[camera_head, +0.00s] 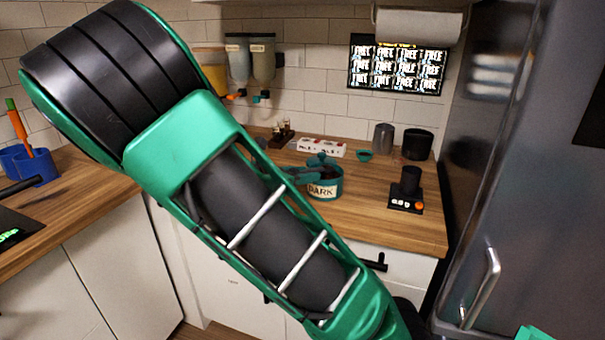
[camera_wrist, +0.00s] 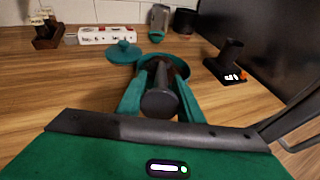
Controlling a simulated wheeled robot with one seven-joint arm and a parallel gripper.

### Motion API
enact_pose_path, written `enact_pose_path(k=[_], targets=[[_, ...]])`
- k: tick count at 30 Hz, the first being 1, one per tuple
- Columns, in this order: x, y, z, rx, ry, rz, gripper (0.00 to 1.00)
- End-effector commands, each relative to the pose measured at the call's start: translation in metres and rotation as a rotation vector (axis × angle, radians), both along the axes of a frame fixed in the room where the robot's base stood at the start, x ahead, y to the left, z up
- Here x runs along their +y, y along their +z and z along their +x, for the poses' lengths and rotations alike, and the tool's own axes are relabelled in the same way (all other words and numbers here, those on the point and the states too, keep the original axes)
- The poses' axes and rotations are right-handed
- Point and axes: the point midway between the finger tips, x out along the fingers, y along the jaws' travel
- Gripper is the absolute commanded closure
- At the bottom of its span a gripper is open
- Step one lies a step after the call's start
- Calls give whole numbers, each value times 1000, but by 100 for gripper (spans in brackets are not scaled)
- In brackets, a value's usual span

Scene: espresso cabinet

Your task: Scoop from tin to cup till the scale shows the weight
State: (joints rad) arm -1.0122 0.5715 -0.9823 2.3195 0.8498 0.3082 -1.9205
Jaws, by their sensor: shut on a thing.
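A teal tin (camera_head: 322,190) labelled "DARK" stands on the wooden counter; it also shows beyond my fingers in the wrist view (camera_wrist: 201,78). My gripper (camera_wrist: 160,85) is shut on a dark, round-ended handle (camera_wrist: 159,104), apparently the scoop's, reaching toward the open tin. The scoop's bowl is hidden, so I cannot tell whether it holds anything. A teal lid (camera_wrist: 122,52) with a knob lies left of the tin. A black cup (camera_head: 410,180) stands on a small black scale (camera_head: 406,204) to the tin's right. The scale's lit digits are too small to read surely.
A white box (camera_head: 320,147), a small teal bowl (camera_head: 365,155), a grey cylinder (camera_head: 383,138) and a black canister (camera_head: 417,145) stand behind. A steel fridge (camera_head: 500,180) bounds the right. Bare counter lies between tin and scale. My arm hides part of the head view.

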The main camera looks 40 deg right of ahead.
Motion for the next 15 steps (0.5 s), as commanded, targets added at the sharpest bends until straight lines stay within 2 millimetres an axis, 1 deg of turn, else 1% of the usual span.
enact_pose_path(k=[3, 13, 15], targets=[[3, -1, 0, -6, 0, -60, 89], [10, 12, -1, -26, 3, -207, 89], [10, 16, -1, -29, 2, -205, 89]])
